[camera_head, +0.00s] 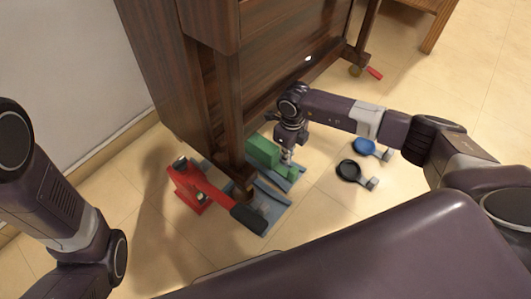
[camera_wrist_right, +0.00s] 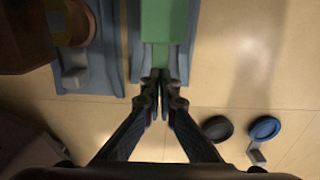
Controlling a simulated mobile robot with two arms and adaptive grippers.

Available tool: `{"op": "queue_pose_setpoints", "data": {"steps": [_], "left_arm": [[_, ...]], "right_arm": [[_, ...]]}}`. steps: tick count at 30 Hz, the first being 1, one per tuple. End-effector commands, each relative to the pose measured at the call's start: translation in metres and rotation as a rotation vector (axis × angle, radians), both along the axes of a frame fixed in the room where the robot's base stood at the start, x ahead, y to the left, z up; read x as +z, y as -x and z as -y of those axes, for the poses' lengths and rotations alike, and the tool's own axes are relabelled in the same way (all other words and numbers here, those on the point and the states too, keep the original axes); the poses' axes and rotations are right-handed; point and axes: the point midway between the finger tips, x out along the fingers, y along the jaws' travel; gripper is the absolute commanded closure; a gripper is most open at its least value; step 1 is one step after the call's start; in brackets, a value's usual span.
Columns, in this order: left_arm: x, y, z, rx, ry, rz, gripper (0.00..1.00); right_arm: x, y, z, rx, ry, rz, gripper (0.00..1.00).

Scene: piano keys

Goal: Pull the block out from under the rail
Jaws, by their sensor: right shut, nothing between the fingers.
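The green block (camera_head: 262,151) lies on the floor beside the dark wooden piano, on or over a blue-grey piece. It also shows at the top of the right wrist view (camera_wrist_right: 168,22), with a narrower green part at its near end. The piano's lower rail (camera_head: 290,95) runs above and behind it; how far the block reaches under is hidden. My right gripper (camera_head: 287,157) points down at the block's near end. In the wrist view its fingertips (camera_wrist_right: 162,76) are together and empty, close to the green end; contact cannot be told. My left gripper is out of view.
A red jack (camera_head: 189,187) with a black-ended handle (camera_head: 248,218) stands left of the block. Blue-grey ramp pieces (camera_head: 270,197) lie near the piano leg. Black (camera_head: 348,171) and blue (camera_head: 363,146) round casters lie to the right.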

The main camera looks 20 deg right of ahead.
Motion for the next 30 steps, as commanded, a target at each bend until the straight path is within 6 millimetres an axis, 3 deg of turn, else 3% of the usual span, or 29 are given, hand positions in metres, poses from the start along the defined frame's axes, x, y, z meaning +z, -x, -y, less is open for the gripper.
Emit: {"op": "queue_pose_setpoints", "data": {"steps": [30], "left_arm": [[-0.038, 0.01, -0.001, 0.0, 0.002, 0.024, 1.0]], "right_arm": [[-0.066, 0.0, 0.0, 0.0, -0.001, -0.001, 1.0]]}}
